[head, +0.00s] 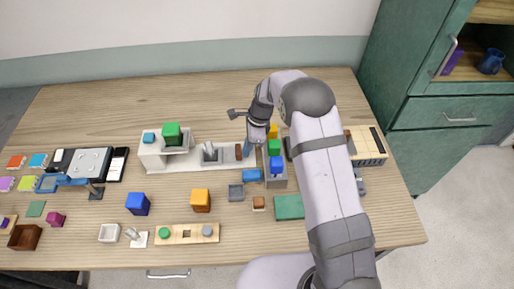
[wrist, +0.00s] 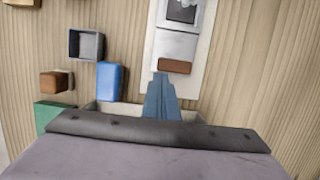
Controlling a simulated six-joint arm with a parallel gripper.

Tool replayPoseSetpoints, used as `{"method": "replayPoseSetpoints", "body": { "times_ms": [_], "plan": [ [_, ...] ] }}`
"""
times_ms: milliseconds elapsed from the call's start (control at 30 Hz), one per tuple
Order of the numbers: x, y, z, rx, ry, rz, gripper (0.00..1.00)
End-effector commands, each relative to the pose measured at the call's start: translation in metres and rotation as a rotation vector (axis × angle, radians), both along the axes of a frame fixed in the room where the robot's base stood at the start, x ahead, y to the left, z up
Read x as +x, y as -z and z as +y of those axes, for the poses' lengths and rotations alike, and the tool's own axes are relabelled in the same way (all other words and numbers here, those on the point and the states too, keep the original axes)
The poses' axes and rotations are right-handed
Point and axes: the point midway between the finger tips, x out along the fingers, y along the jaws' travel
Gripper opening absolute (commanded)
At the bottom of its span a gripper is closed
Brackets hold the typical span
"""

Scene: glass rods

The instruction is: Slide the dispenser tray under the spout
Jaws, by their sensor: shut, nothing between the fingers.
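The white dispenser (head: 152,158) stands left of centre in the head view, with a green cube (head: 172,133) on its raised part. A pale rail runs right from it and carries a grey tray piece (head: 210,153), which also shows at the top of the wrist view (wrist: 183,10). A brown block (head: 239,152) is near the rail's right end; it also shows in the wrist view (wrist: 174,66). My gripper (head: 248,149) is shut and empty. Its blue fingertips (wrist: 161,80) are just beside the brown block; whether they touch it I cannot tell.
A blue block (head: 252,175), a grey square dish (head: 235,191) and a green plate (head: 289,207) lie in front. The table behind the rail is mostly clear.

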Motion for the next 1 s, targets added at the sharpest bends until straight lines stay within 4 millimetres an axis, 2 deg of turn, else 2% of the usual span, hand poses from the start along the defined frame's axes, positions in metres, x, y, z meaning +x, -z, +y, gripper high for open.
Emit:
{"method": "replayPoseSetpoints", "body": {
  "times_ms": [33, 200, 500, 700, 1000],
  "plan": [
    [0.000, 0.000, 0.013, 0.001, -0.005, -0.001, 0.00],
    [0.000, 0.000, 0.051, 0.001, -0.004, -0.001, 0.00],
    [0.000, 0.001, 0.100, 0.000, -0.002, 0.000, 0.00],
    [0.000, 0.000, 0.114, 0.001, 0.001, 0.000, 0.00],
    [0.000, -0.001, 0.118, 0.006, 0.001, -0.001, 0.00]
  ]
}}
